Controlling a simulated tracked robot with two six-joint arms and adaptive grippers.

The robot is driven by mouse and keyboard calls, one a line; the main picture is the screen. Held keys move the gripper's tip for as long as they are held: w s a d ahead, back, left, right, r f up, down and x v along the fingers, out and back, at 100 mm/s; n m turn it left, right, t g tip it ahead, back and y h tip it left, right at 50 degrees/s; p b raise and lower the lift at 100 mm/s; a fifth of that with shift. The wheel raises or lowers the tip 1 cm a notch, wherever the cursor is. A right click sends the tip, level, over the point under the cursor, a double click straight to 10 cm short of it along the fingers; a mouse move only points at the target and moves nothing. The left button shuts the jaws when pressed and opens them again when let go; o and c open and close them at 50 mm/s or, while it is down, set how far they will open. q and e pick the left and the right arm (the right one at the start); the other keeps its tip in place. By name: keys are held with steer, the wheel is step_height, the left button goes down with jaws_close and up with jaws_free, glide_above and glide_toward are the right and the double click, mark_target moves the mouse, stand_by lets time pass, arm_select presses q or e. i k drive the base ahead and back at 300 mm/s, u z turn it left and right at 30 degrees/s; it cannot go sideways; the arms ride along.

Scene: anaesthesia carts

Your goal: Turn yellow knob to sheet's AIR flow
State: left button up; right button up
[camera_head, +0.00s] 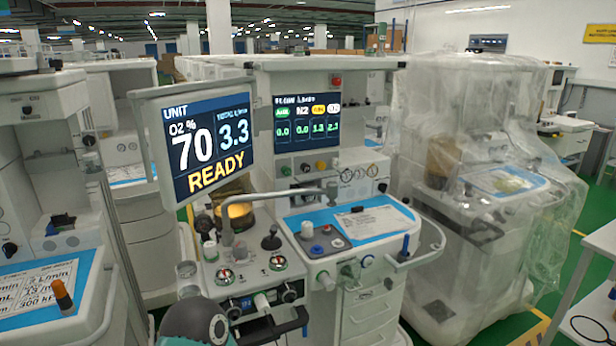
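The flow display (307,120) on the middle cart shows several columns with small coloured labels, reading about 0.0, 0.0, 1.2 or 1.3 and 2.1; the last digits are hard to read. Neither gripper is in view; only a rounded grey and teal part of my arm shows at the bottom.
A tilted monitor (205,140) reads O2 70 %, 3.3 and READY, left of the flow display. Left, another cart holds a sheet (35,288) and an orange-topped item (63,297). Right stands a plastic-covered cart (480,170).

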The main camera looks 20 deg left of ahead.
mark_target(321, 164)
steer(key=z, duration=0.2)
steer(key=i, duration=1.05)
steer(key=u, duration=0.7)
